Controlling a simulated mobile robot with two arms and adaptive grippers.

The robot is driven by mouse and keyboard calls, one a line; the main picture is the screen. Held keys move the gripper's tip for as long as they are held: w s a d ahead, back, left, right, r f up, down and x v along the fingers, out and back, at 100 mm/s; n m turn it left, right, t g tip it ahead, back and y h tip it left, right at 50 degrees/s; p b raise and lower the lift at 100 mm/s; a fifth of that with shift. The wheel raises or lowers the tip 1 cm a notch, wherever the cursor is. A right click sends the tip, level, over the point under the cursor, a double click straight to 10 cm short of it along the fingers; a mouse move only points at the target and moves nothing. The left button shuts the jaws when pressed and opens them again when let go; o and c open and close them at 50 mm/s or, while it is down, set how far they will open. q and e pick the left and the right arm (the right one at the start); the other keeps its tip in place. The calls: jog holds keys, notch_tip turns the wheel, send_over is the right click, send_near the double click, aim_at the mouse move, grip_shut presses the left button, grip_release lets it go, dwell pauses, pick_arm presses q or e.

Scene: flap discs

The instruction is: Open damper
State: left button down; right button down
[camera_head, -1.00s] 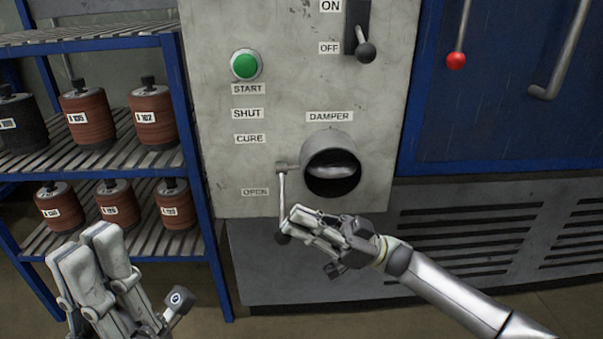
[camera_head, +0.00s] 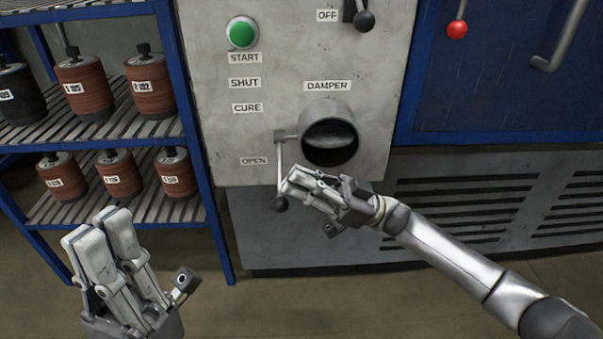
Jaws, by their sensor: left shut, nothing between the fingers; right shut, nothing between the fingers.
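The damper lever (camera_head: 281,160) hangs almost straight down from its pivot beside the round damper pipe (camera_head: 328,155). Its dark knob (camera_head: 281,204) is at the bottom, below the height of the OPEN label (camera_head: 254,160). The pipe mouth shows a dark interior with a lighter flap edge inside. My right gripper (camera_head: 291,179) is shut and empty. Its fingertips are just right of the lever's lower part; I cannot tell whether they touch it. My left gripper (camera_head: 98,226) is shut and empty, low at the left, well away from the lever.
The SHUT (camera_head: 245,83) and CURE (camera_head: 246,108) labels are above OPEN. The green START button (camera_head: 242,33) and a switch lever (camera_head: 364,20) are higher on the panel. A blue rack (camera_head: 207,190) with several labelled spools stands left. A red-knobbed lever (camera_head: 457,29) is upper right.

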jog(key=d+r+p+v, duration=0.1)
jog(key=p+v, duration=0.1)
jog(key=v, duration=0.7)
jog(key=shift+d+r, duration=0.15)
jog(key=shift+r, duration=0.05)
jog(key=shift+s, duration=0.2)
